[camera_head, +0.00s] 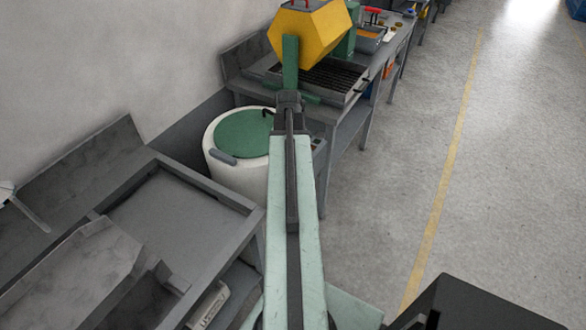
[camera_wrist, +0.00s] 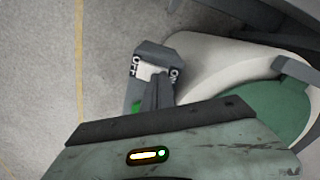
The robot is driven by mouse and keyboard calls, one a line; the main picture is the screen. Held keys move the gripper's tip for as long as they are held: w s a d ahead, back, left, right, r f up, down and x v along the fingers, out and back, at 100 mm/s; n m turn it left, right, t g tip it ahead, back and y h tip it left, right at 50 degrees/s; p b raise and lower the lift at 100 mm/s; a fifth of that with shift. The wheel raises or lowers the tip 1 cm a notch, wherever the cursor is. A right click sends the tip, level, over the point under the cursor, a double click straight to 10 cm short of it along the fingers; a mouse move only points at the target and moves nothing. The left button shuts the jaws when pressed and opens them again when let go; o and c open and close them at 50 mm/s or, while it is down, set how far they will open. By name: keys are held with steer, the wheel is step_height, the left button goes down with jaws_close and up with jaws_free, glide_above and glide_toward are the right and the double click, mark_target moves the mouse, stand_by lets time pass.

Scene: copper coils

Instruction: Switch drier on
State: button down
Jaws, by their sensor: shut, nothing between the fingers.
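The drier (camera_head: 238,175) is a white drum with a green lid (camera_head: 243,134), left of my arm in the head view. In the wrist view its white side (camera_wrist: 215,65) and green lid (camera_wrist: 270,115) are at the right. A grey switch box (camera_wrist: 150,54) with OFF and ON labels stands beside the drum. Its face is pale, and some green shows at its lower left. My gripper (camera_wrist: 160,80) is shut and empty, its dark fingers in front of the box face near the ON label. Contact cannot be told. The fingers hide part of the switch.
A grey bench with a sink-like tray (camera_head: 175,215) stands at the near left. A bench with a yellow polygonal barrel (camera_head: 315,40) and a dark grate (camera_head: 325,78) stands beyond the drier. The floor (camera_head: 480,170) to the right is clear, with a yellow line.

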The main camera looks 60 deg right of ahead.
steer(key=shift+f, duration=0.15)
step_height(320, 180, up, 7)
steer(key=p, duration=0.7)
stand_by(0.3)
